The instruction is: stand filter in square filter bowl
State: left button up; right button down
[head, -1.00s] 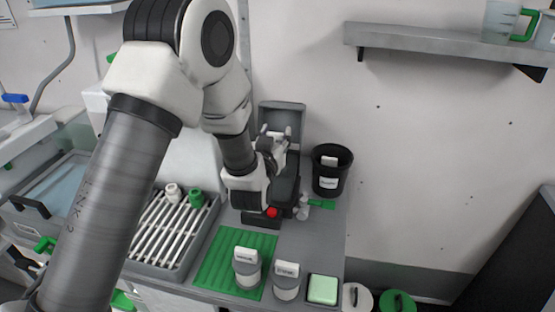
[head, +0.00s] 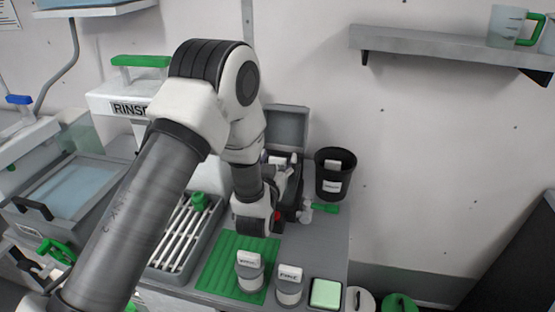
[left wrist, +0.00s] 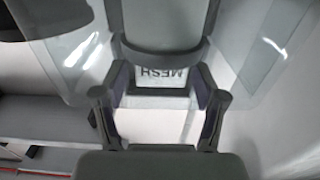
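My left gripper (left wrist: 158,100) is shut on the white tag of a grey filter (left wrist: 162,76) marked MESH, which reads upside down in the left wrist view. The finger pads touch the tag on both sides. Clear walls (left wrist: 268,50) stand left and right of the filter and look like a clear bowl. I cannot tell whether the filter touches its floor. In the head view the left gripper (head: 281,182) is beside a dark case with a raised lid (head: 287,128), and my arm hides most of that spot. My right gripper is not in view.
Two grey filters with white tags (head: 250,272) (head: 289,288) stand at the counter's front, the left one on a green mat (head: 222,268). A light green block (head: 325,293) lies beside them. A black bucket (head: 334,175) stands behind, and a slatted rack (head: 180,235) is at left.

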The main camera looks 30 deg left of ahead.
pick_arm(q)
jog(key=shift+r+p, duration=0.4)
jog(key=b+v, duration=0.2)
jog(key=v, duration=0.5)
jog(key=shift+s, duration=0.25)
jog(key=shift+f, duration=0.1)
